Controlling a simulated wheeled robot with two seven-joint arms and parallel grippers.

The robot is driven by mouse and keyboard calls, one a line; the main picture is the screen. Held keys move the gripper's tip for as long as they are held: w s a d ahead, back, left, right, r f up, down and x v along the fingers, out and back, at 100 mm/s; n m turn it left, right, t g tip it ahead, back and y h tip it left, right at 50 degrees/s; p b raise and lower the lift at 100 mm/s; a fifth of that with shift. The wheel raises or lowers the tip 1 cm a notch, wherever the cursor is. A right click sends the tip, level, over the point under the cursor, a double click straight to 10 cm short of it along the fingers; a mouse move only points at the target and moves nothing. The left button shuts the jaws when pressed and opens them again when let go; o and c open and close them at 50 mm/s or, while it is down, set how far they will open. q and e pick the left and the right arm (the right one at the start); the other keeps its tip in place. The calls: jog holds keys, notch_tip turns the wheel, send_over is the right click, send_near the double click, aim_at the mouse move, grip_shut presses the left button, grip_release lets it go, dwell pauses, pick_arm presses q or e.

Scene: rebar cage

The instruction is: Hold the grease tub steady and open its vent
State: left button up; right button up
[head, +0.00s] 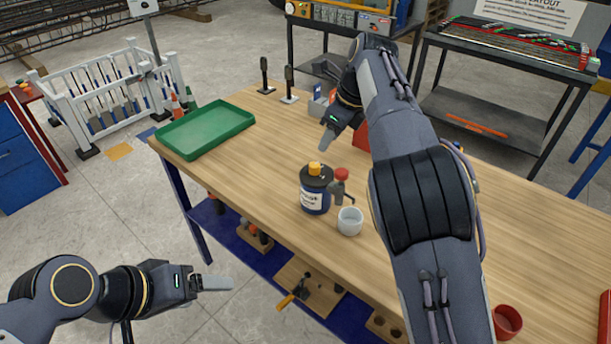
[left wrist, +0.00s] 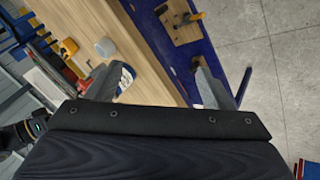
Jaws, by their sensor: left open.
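The grease tub (head: 314,196) is a dark, upright container with a white and blue label. It stands on the wooden table in the head view. An orange cap (head: 315,168) sits on its top, and a tap with a red knob (head: 341,174) is at its right side. In the left wrist view, the tub's label appears partly hidden behind a finger. My left gripper (head: 216,283) is open and empty, off the table's front left side, apart from the tub; its spread fingers show in the left wrist view (left wrist: 157,82). My right gripper (head: 328,140) hangs above and behind the tub, its jaw opening unclear.
A white cup (head: 350,222) stands close by the tub's right front. A green tray (head: 204,130) lies at the table's far left. A red cup (head: 507,320) is near the right front. The table (head: 265,165) between tray and tub is clear.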

pick_arm(q)
jog(key=shift+o, duration=0.9)
jog(key=w+d+r+n+h, duration=0.2)
jog(key=w+d+n, duration=0.3)
jog(key=w, duration=0.3)
jog(key=shift+w+r+h, duration=0.2)
jog(key=shift+h, duration=0.6)
jog(key=n+t+h, duration=0.1)
jog(key=n+h, duration=0.2)
jog(key=n, duration=0.8)
send_over(304, 191)
jog(key=s+a, duration=0.5)
jog(key=s, duration=0.4)
notch_tip(304, 191, down, 4)
jog(key=w+f+n, duration=0.2)
jog(key=w+d+f+n+t, duration=0.1)
jog(key=w+f+n, duration=0.1)
jog(key=f, duration=0.1)
jog(key=w+d+f+n+t+y, duration=0.1)
jog(key=w+f+n, duration=0.1)
jog(key=w, duration=0.1)
jog(key=shift+d+f, duration=0.15)
jog(key=shift+f, duration=0.1)
jog(key=shift+n, duration=0.3)
jog(key=shift+x, duration=3.9)
jog(key=c, duration=1.3)
